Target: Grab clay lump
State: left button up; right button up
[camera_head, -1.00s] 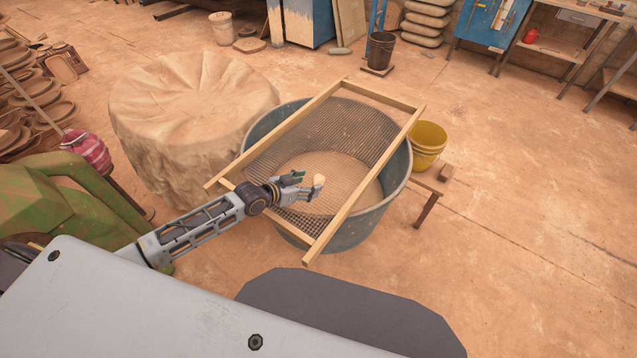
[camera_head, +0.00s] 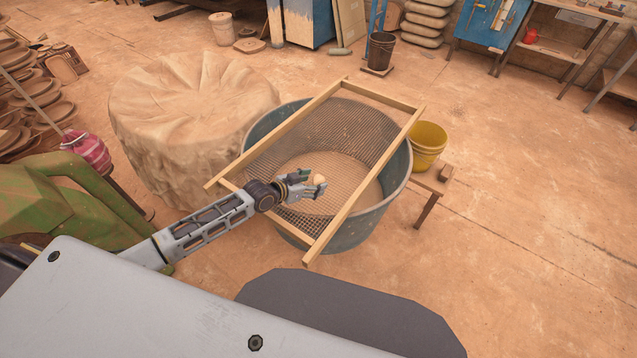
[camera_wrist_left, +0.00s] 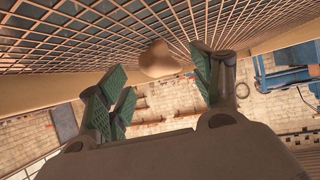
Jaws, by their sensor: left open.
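The clay lump (camera_head: 319,180) is a small, pale tan, rounded piece at the wire-mesh sieve (camera_head: 355,130), which has a wooden frame and lies across a large grey-green tub (camera_head: 395,180). My left gripper (camera_head: 314,184) is open, with its fingertips close around the lump. In the left wrist view the lump (camera_wrist_left: 158,60) sits against the mesh, between and just beyond the spread green-padded fingers (camera_wrist_left: 160,85). I cannot tell whether a finger touches it. My right gripper is not in view.
The sieve's wooden frame (camera_head: 340,222) borders the mesh around my left gripper. A large clay-coloured mound (camera_head: 185,120) stands left of the tub. A yellow bucket (camera_head: 428,145) is at its right.

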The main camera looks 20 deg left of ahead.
aim_at(315, 182)
pick_arm(q)
jog(key=shift+x, duration=1.7)
jog(key=shift+a, duration=0.1)
jog(key=shift+f, duration=0.15)
